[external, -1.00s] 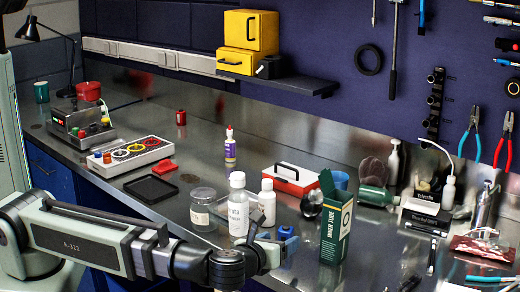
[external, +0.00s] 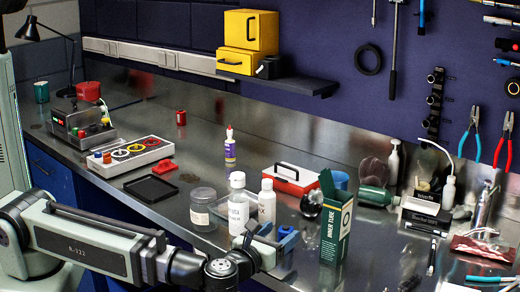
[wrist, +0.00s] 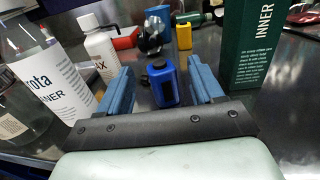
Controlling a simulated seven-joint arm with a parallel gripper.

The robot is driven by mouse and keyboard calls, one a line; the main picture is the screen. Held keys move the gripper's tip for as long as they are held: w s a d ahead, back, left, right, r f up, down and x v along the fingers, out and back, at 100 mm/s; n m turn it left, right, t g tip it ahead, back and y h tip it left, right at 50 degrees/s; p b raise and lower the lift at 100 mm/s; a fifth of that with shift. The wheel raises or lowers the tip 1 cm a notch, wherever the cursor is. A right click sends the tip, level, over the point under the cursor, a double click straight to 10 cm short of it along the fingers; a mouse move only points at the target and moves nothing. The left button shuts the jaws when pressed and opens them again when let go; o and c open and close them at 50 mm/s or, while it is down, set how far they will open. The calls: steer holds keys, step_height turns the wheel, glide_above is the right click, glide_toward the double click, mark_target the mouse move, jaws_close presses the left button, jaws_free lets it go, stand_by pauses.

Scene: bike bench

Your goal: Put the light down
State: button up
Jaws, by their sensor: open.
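A small blue block-like thing with a black top and dark front patch, which I take to be the light (wrist: 163,82), stands upright on the bench. In the wrist view it is between the two blue fingers of my gripper (wrist: 163,88). The fingers are apart, with a visible gap on each side of it. In the external view my gripper (external: 275,240) is low over the bench, right of the white bottles and left of the inner tube box. There I cannot clearly separate the light from the blue fingers.
A green inner tube box (external: 337,222) stands close on the right. A shiny dark round thing (external: 311,205) and a red-and-white case (external: 296,180) are behind.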

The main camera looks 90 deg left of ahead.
mark_target(284, 230)
steer(key=shift+x, duration=1.8)
steer(key=c, duration=1.2)
